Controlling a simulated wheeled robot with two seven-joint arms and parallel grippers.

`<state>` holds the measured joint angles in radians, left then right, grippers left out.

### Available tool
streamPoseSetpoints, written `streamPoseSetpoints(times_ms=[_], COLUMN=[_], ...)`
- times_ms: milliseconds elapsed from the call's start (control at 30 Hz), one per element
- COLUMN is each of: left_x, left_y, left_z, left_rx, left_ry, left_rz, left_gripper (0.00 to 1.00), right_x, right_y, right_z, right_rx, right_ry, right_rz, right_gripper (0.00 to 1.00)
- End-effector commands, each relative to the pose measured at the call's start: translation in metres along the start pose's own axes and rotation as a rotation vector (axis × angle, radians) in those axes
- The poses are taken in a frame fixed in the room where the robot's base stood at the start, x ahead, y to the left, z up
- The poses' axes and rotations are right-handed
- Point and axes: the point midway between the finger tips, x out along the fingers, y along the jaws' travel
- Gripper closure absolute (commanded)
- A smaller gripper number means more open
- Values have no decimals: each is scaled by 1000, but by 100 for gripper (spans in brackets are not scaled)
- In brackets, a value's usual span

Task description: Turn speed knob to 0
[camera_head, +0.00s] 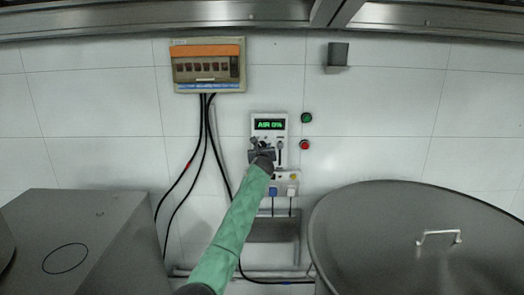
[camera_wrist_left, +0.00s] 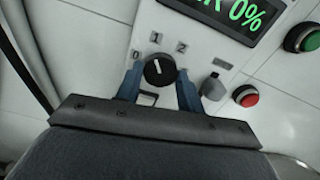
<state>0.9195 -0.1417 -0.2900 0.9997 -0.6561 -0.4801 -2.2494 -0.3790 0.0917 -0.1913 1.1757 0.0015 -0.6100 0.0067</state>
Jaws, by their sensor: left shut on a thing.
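The black speed knob (camera_wrist_left: 160,70) sits on the white control panel (camera_head: 281,123), with the labels 0, 1 and 2 around it. In the left wrist view a small white mark shows on its face, but I cannot tell exactly which label it points to. My left gripper (camera_wrist_left: 159,78) has its two blue fingers on either side of the knob and is shut on it. In the head view the left gripper (camera_head: 262,152) hides the knob. The green display (camera_head: 269,124) reads "AIR 0%". My right gripper is not in view.
A green button (camera_head: 306,118) and a red button (camera_head: 305,145) are right of the panel. Sockets with plugs (camera_head: 284,188) are below it. A breaker box (camera_head: 208,67) with hanging cables is at upper left. A large grey lidded vessel (camera_head: 390,240) stands at right.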

Motion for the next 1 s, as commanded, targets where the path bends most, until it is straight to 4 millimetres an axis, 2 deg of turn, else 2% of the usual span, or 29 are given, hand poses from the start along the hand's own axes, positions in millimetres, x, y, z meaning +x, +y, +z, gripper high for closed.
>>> streamPoseSetpoints(times_ms=[133,367,700,1000], left_x=[0,0,0,0], left_y=[1,0,-1,-1], left_z=[-2,-3,-3,-2], left_rx=[-119,-337,-644,-830], left_ry=[-1,0,0,1], left_rz=[0,-1,-1,0], left_gripper=[85,85,85,85], right_x=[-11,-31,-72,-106], right_y=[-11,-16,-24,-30], right_z=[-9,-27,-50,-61], right_rx=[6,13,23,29], right_ry=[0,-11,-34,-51], right_rz=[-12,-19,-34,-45], right_gripper=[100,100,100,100])
